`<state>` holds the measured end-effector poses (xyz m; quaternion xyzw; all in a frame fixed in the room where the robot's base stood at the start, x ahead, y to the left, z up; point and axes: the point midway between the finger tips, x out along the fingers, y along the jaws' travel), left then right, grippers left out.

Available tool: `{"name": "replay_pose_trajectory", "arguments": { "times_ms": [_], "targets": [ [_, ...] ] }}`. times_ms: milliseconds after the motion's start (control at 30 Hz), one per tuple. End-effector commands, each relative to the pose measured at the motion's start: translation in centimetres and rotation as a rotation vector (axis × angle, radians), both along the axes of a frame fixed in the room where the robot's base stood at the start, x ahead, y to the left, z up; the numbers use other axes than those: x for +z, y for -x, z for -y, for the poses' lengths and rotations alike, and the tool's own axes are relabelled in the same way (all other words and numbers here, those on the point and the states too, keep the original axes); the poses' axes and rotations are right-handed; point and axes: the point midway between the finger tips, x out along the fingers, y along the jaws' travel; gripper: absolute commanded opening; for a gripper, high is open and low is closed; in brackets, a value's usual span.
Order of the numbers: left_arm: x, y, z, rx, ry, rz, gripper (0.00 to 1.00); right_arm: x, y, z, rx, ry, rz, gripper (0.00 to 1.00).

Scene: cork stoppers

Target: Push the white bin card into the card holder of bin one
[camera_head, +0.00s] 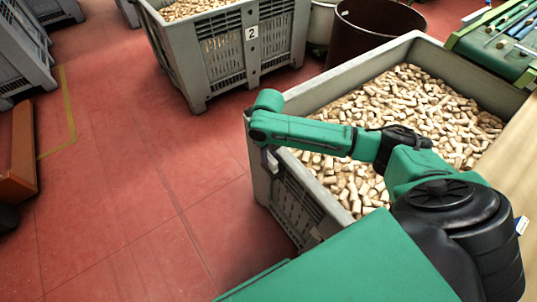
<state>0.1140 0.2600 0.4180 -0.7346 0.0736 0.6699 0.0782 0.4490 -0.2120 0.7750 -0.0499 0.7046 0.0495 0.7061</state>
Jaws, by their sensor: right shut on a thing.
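My right arm reaches left across the near grey bin (415,47), which is full of corks. Its wrist hangs over the bin's left rim. My right gripper (270,160) points down against the outside of the bin's left corner, small and partly hidden. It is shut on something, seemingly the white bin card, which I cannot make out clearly. The card holder and any number on this bin cannot be made out from here. My left gripper is not in view.
A second grey bin (222,70) with a "2" card (251,33) stands behind. A brown drum (365,35) and a green conveyor (500,45) are at the back right. The red floor (140,190) between is clear.

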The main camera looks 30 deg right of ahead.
Motion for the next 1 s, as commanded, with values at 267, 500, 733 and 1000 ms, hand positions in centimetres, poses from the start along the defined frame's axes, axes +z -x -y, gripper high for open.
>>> {"name": "replay_pose_trajectory", "arguments": {
  "times_ms": [267, 500, 733, 1000],
  "targets": [
    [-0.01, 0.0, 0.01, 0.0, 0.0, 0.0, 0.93, -0.05, 0.0, -0.01, 0.0, 0.0, 0.0, 0.0],
    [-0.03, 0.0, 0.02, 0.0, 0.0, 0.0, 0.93, -0.07, -0.01, -0.01, 0.0, 0.0, 0.0, 0.0],
    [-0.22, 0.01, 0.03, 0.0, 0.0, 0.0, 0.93, -0.42, -0.01, -0.01, 0.0, 0.0, 0.0, 0.0],
    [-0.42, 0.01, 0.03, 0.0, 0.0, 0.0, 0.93, -0.82, -0.01, -0.02, 0.0, 0.0, 0.0, 0.0]
  ]
}}
